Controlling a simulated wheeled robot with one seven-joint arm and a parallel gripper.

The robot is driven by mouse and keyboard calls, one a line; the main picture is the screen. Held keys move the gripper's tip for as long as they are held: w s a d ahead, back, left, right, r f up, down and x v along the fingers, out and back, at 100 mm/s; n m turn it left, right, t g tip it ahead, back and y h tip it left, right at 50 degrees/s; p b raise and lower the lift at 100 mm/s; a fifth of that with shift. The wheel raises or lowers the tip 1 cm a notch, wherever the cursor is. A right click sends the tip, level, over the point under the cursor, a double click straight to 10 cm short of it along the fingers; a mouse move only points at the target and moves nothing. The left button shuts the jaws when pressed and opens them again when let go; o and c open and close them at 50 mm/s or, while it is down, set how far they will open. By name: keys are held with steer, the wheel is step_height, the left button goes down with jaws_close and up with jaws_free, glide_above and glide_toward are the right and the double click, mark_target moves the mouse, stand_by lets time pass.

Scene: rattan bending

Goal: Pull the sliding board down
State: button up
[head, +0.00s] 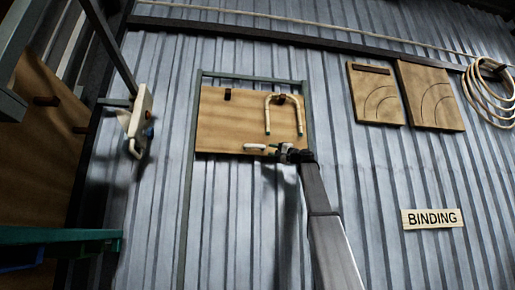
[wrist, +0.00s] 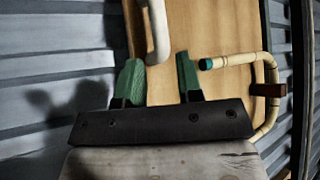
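The sliding board (head: 225,120) is a light wooden panel in a grey-green upright frame on the corrugated wall. A white bar handle (head: 255,146) sits near its lower edge. My gripper (head: 272,149) is just right of the handle at the board's lower edge. In the wrist view the green fingers of my gripper (wrist: 159,62) are apart, with nothing clamped between them. The near end of the white handle (wrist: 158,35) lies at the gap between the fingertips. I cannot tell whether the fingers touch it.
A U-bent rattan piece (head: 268,112) hangs on a dark peg on the board, close to my gripper; its capped end shows in the wrist view (wrist: 225,61). Two wooden panels (head: 376,95) (head: 430,97), a rattan coil (head: 488,92) and a BINDING sign (head: 432,219) are at right.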

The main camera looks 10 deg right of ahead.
mark_target(260, 147)
steer(key=x, duration=0.9)
steer(key=shift+w+a, duration=0.15)
steer(key=shift+w, duration=0.05)
jaws_close()
